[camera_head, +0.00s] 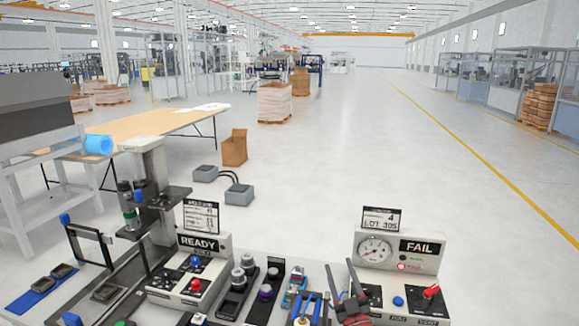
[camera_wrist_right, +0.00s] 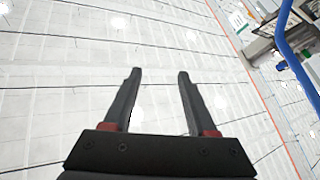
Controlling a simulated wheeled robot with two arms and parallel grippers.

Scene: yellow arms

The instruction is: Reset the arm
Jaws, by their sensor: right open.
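My right gripper (camera_head: 342,270) shows at the bottom of the head view, right of centre, with its two dark fingers pointing up and away. It appears in front of the fixtures, between the blue-handled tool (camera_head: 308,309) and the FAIL gauge box (camera_head: 402,250). In the right wrist view my right gripper (camera_wrist_right: 156,72) is open, its fingers apart with nothing between them. My left gripper is not in view.
A READY control box (camera_head: 204,262) stands left of centre, beside a grey column press (camera_head: 152,185). Black holders with knobs (camera_head: 240,288) stand near it. A wooden-topped table (camera_head: 150,122) is behind at left. The floor beyond is largely clear.

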